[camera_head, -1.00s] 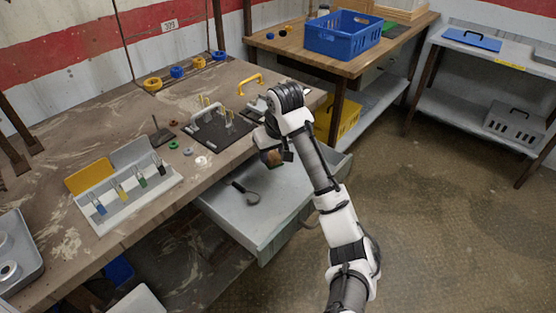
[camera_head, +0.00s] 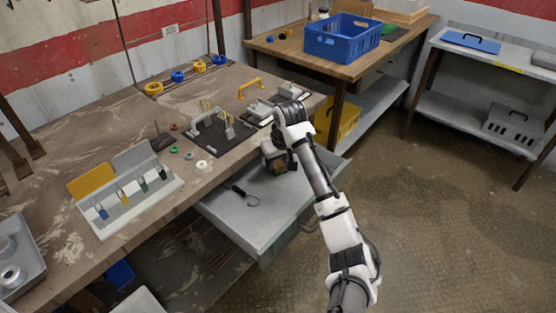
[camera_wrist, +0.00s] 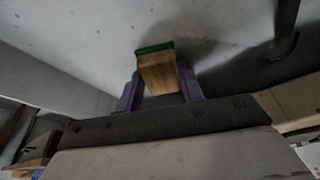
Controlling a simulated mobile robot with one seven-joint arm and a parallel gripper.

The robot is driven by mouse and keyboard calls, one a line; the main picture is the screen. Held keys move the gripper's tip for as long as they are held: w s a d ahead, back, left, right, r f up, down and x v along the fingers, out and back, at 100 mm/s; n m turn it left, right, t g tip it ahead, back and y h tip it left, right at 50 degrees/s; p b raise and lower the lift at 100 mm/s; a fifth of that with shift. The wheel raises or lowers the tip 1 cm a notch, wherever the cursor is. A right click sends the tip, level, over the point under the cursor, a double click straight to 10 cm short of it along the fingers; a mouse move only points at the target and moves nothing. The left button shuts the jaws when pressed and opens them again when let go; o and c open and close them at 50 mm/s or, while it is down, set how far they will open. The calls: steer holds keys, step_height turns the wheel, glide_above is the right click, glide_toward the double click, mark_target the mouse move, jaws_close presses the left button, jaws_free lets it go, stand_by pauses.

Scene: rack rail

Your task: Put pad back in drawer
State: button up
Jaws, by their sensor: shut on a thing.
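The pad, a small wooden block with a green face, is in my gripper. It shows clearly in the wrist view (camera_wrist: 158,70). My gripper (camera_wrist: 160,84) has its two purple fingers shut on the pad's sides. In the head view my gripper (camera_head: 277,164) is over the back right part of the open drawer (camera_head: 225,213), with the pad partly hidden by it. The grey drawer floor fills much of the wrist view, close to the pad. Whether the pad touches the floor I cannot tell.
A dark-handled tool with a loop (camera_head: 244,194) lies in the drawer, left of my gripper. The worktop (camera_head: 105,125) above holds a padlock rack (camera_head: 130,190) and a black board with fittings (camera_head: 215,140). The drawer's front left floor is clear.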

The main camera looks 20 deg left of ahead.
steer(key=o, duration=0.9)
steer(key=shift+f, duration=0.1)
steer(key=v, duration=1.2)
